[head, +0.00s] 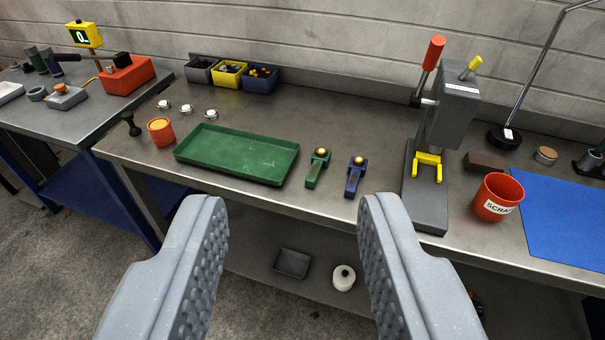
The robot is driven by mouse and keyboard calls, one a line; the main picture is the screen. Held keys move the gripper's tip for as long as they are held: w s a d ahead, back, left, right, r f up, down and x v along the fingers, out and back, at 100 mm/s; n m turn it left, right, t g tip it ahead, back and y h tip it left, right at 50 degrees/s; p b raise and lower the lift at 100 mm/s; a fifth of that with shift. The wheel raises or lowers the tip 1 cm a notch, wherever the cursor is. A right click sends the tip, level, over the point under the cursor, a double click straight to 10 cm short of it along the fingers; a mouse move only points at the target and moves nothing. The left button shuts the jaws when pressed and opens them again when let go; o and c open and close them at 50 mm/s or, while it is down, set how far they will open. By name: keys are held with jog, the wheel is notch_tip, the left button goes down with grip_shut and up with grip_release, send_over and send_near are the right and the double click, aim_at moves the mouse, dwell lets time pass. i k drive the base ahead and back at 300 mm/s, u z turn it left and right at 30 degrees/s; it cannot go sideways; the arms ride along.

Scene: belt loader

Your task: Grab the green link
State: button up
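The green link (314,172) lies on the metal bench top, just right of the green tray (185,150). It is a short bar with a round gold-coloured piece at its far end. A similar blue link (353,181) lies close to its right, with a small gap between them. My gripper (293,215) is open and empty. Its two grey ribbed fingers are at the near side of the bench, with the links beyond them in the picture.
A grey press (446,110) with a red handle stands right of the links. A red scrap cup (497,197) and a blue mat (565,215) lie further right. An orange cup (160,132) stands left of the tray. Coloured bins (229,76) stand at the back wall.

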aim_at(312, 175)
jog(key=z, duration=0.15)
jog(key=i, duration=0.9)
jog(key=u, duration=0.1)
